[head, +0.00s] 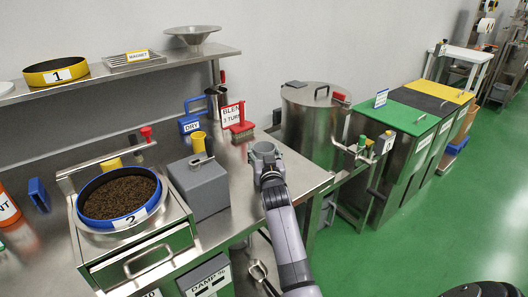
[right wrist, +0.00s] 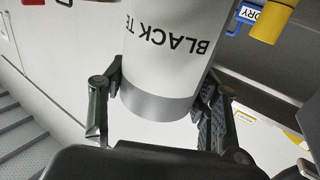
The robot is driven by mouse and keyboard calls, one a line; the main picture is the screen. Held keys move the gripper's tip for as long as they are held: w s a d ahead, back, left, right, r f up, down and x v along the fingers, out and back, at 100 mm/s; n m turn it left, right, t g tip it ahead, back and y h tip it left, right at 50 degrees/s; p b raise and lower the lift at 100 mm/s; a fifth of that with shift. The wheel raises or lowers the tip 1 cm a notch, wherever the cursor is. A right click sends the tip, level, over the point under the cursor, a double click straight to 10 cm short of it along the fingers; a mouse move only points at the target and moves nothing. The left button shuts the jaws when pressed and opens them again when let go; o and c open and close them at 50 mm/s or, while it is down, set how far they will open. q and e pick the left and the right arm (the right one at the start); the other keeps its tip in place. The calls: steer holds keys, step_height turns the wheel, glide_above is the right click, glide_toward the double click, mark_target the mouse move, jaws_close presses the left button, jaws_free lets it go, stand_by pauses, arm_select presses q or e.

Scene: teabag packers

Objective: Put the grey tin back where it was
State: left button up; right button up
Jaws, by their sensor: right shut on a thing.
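The grey tin (head: 264,148) is over the right part of the steel table in the head view, looking upright with its round top showing. My right gripper (head: 268,176) is at its near side and is shut on it. In the right wrist view the tin (right wrist: 165,75) fills the upper middle, with a white label reading "BLACK TE" upside down and a grey band at one end. The right gripper's fingers (right wrist: 158,112) lie on either side of that band. I cannot tell whether the tin touches the table. My left gripper is not in view.
A grey box (head: 200,190) and a blue-rimmed sieve (head: 120,222) of dark tea are further left. A steel drum (head: 308,118) stands behind right. The table (head: 235,185) is bare around the tin.

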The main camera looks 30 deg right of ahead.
steer(key=o, duration=1.5)
steer(key=v, duration=1.2)
steer(key=shift+a+r+b, duration=0.1)
steer(key=shift+b, duration=0.2)
